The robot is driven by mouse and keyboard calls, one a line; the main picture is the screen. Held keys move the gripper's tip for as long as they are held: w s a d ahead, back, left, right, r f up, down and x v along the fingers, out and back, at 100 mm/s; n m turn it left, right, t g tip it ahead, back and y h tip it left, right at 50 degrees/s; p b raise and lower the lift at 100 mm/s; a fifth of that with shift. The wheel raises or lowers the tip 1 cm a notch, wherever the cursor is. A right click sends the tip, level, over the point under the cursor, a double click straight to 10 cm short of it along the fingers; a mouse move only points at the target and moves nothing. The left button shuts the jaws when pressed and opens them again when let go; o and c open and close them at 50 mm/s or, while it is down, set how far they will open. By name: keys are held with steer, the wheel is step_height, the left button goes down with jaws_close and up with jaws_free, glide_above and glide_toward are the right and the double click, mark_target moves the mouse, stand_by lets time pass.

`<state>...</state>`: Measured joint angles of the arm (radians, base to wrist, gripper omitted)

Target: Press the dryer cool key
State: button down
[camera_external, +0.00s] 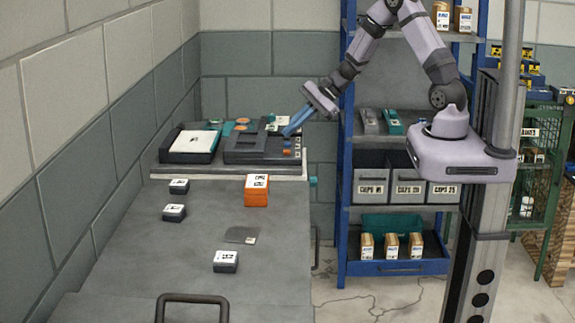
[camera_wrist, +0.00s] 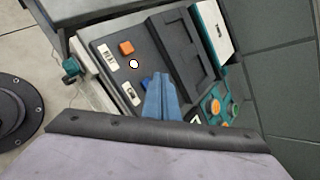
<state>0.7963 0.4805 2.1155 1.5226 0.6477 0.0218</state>
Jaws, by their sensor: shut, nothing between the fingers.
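The dryer panel is a dark grey unit (camera_external: 245,150) at the back of the bench; it also shows in the wrist view (camera_wrist: 178,50). Its key strip carries an orange key (camera_wrist: 126,47), a round white key (camera_wrist: 134,64) and a blue key (camera_wrist: 147,83) in a row.
A white-topped unit (camera_external: 190,142) stands left of the panel, and teal and orange round parts (camera_wrist: 214,106) lie close by. An orange box (camera_external: 257,191) and several small dark blocks sit on the bench. A blue shelf rack (camera_external: 346,190) stands right.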

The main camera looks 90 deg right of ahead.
steer(key=shift+r, duration=0.15)
step_height(320, 180, up, 6)
steer(key=p, duration=0.4)
steer(key=shift+p, duration=0.3)
stand_by(0.5)
steer(key=s+a+f+n+g, duration=0.25)
steer(key=s+a+n, duration=0.2)
steer(key=s, duration=0.25)
steer(key=s+a+f+n+g+y, duration=0.1)
steer(key=s+a+f+n+g, duration=0.2)
steer(key=s+n, duration=0.4)
steer(key=s+a+f+n+g, duration=0.1)
steer(key=s+a+n+g, duration=0.3)
steer(key=s, duration=0.4)
steer(key=w+a+r+n+h, duration=0.1)
steer(key=a+r+n+h, duration=0.1)
steer(key=a+r+n, duration=0.4)
steer(key=a+n, duration=0.3)
steer(key=a, duration=0.1)
steer(key=shift+w+a+h, duration=0.15)
steer(key=shift+w+h, duration=0.1)
steer(key=shift+h, duration=0.15)
